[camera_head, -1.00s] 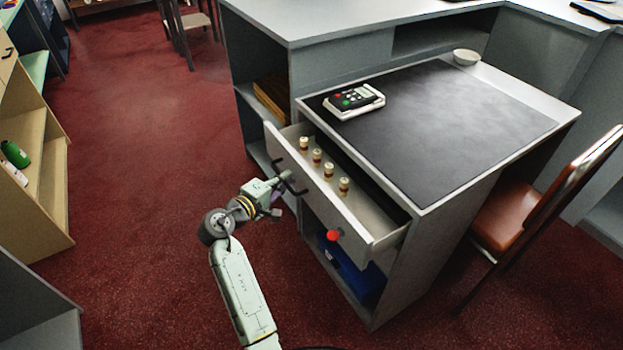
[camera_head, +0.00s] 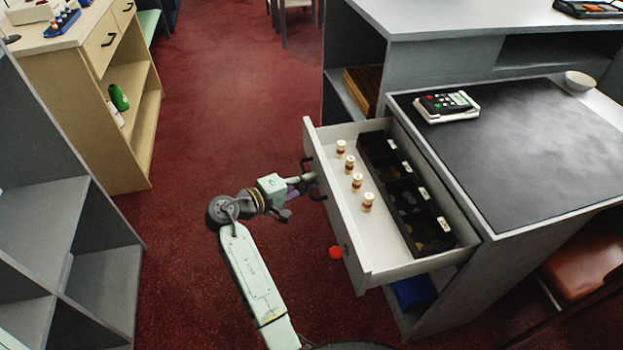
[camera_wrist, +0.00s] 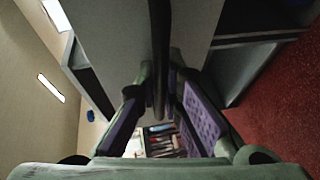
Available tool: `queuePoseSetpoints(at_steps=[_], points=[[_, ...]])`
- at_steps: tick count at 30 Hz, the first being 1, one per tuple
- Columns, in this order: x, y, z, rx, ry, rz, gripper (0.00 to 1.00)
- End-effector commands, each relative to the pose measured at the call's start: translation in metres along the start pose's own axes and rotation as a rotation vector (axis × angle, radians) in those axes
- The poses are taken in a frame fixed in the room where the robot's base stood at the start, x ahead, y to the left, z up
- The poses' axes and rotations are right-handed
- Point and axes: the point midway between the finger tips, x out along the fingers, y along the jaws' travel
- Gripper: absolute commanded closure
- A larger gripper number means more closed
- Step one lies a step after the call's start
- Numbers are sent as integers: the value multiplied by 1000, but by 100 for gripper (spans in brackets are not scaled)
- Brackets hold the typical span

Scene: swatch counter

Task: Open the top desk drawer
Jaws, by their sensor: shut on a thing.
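The top desk drawer (camera_head: 340,222) is pulled well out from the grey desk (camera_head: 470,285). Its inside shows several small cream-and-brown cylinders (camera_head: 357,182) in a row and a black divided tray (camera_head: 405,200). My gripper (camera_head: 308,184) is at the drawer's dark bar handle (camera_head: 312,178), on the drawer front. In the wrist view my gripper (camera_wrist: 162,95) has its purple-padded fingers on both sides of the dark handle bar (camera_wrist: 160,55), shut on it. The fingertips' contact is partly hidden.
A black-and-white keypad device (camera_head: 446,106) and a white bowl (camera_head: 579,82) stand on the desktop. A brown chair (camera_head: 590,260) is at the right. A wooden cabinet (camera_head: 120,75) and grey shelves (camera_head: 60,240) stand at the left. Red floor lies open between.

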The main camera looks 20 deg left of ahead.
Motion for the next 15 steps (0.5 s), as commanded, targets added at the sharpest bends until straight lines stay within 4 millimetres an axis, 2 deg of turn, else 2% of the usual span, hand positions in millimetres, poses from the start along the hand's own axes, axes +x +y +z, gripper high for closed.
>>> queuePoseSetpoints(at_steps=[6,7,10,15], points=[[0,0,-1,2,3,0,100],[0,0,-1,2,3,0,90],[0,0,-1,1,3,0,84],[0,0,0,1,2,0,83]])
